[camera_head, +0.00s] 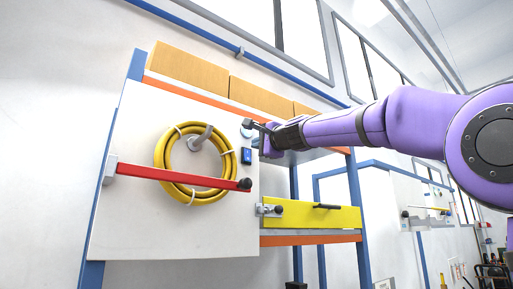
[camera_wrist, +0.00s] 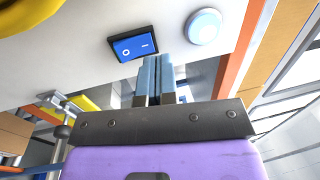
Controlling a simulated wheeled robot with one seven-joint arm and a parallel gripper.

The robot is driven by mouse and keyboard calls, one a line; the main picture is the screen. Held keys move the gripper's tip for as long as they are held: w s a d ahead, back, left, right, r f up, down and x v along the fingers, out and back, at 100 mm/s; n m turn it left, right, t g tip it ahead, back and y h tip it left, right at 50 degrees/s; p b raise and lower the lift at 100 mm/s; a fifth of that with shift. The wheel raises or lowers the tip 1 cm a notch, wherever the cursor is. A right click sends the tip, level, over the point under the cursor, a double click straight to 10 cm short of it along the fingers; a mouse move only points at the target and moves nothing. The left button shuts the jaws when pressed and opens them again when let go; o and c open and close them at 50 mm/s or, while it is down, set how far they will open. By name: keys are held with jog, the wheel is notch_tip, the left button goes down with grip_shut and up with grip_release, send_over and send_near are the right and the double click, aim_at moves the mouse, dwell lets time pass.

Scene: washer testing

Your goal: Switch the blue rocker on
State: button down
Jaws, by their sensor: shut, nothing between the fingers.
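The blue rocker (camera_head: 246,156) sits in a dark frame on the white panel (camera_head: 126,215), right of the yellow hose coil. In the wrist view the blue rocker (camera_wrist: 135,47) shows white "O" and "I" marks; which side is pressed in I cannot tell. My gripper (camera_wrist: 154,60) is shut and empty, its fingertips just beside the rocker's lower right corner in the wrist view. Whether they touch the panel I cannot tell. In the head view my gripper (camera_head: 250,130) is at the panel's right edge, above and right of the rocker.
A round pale-blue button (camera_wrist: 203,26) is close beside the rocker. A yellow hose coil (camera_head: 160,158) hangs on the panel behind a red bar (camera_head: 180,177). A yellow drawer-like panel (camera_head: 300,214) is below right. Cardboard boxes (camera_head: 188,67) stand on the top shelf.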

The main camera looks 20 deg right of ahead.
jog(key=s+d+r, duration=0.1)
jog(key=s+d, duration=0.2)
jog(key=s, duration=0.7)
jog(key=shift+d+r, duration=0.15)
jog(key=shift+r, duration=0.2)
jog(key=s+d+f+n+g+h, duration=0.1)
jog(key=s+f+n+g, duration=0.3)
jog(key=s+f, duration=0.5)
jog(key=s+d+f+n+g+h, duration=0.1)
jog(key=s+f+n+g+h, duration=0.2)
jog(key=s+f, duration=0.6)
jog(key=s+d+f+n+g+h, duration=0.1)
jog(key=s+f+n+g, duration=0.5)
jog(key=f, duration=2.8)
jog(key=s+n+h, duration=0.1)
jog(key=s, duration=0.2)
jog(key=shift+d, duration=0.2)
jog(key=shift+s, duration=0.1)
